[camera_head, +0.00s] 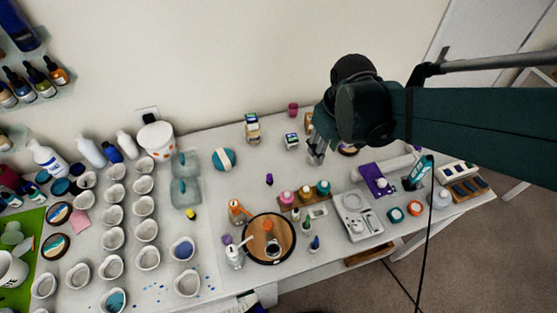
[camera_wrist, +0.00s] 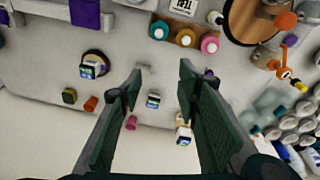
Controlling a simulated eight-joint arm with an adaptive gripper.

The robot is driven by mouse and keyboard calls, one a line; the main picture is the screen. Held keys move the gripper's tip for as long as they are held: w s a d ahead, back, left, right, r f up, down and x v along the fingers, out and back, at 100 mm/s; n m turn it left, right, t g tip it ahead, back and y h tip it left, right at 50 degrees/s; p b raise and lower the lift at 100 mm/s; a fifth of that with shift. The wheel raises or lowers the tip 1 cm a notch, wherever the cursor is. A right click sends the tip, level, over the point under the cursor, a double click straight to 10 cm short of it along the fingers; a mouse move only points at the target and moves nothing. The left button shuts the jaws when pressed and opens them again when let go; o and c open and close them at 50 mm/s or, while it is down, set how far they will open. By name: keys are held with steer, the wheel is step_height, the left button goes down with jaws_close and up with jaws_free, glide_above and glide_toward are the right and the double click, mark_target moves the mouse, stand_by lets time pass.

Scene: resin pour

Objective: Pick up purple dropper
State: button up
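The purple dropper (camera_head: 269,179) is a small dark purple piece on the white table in the head view, left of the rack of coloured bottles. In the wrist view a bit of purple (camera_wrist: 209,73) shows just beyond the right finger, which partly hides it; it appears to be the dropper. My gripper (camera_wrist: 160,76) is open, with nothing between its fingers. In the head view my gripper (camera_head: 316,153) hangs above the back of the table, right of and behind the dropper, apart from it.
A wooden rack (camera_head: 303,199) with pink and teal bottles stands right of the dropper. A round wooden board (camera_head: 258,252) lies in front. A teal-and-white round piece (camera_head: 223,159) is to the left. Small boxes (camera_head: 252,127) stand behind. The table around the dropper is clear.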

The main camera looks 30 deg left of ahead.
mark_target(269, 176)
steer(key=s+a+f+n, duration=0.1)
steer(key=s+a+f, duration=0.1)
steer(key=a+f, duration=0.2)
steer(key=s+a+f+n+g, duration=0.1)
steer(key=s+a+f+n, duration=0.1)
steer(key=a, duration=0.4)
steer(key=s+a+f+n+h+b, duration=0.1)
steer(key=s+a+f, duration=0.1)
steer(key=a+f, duration=0.3)
steer(key=shift+s+a+f+n+g, duration=0.1)
steer(key=shift+a+f+n+g, duration=0.2)
steer(key=shift+a+n, duration=0.1)
steer(key=shift+f, duration=1.25)
steer(key=shift+d+f, duration=0.1)
steer(key=shift+f, duration=0.05)
steer(key=shift+f, duration=2.45)
steer(key=c, duration=0.8)
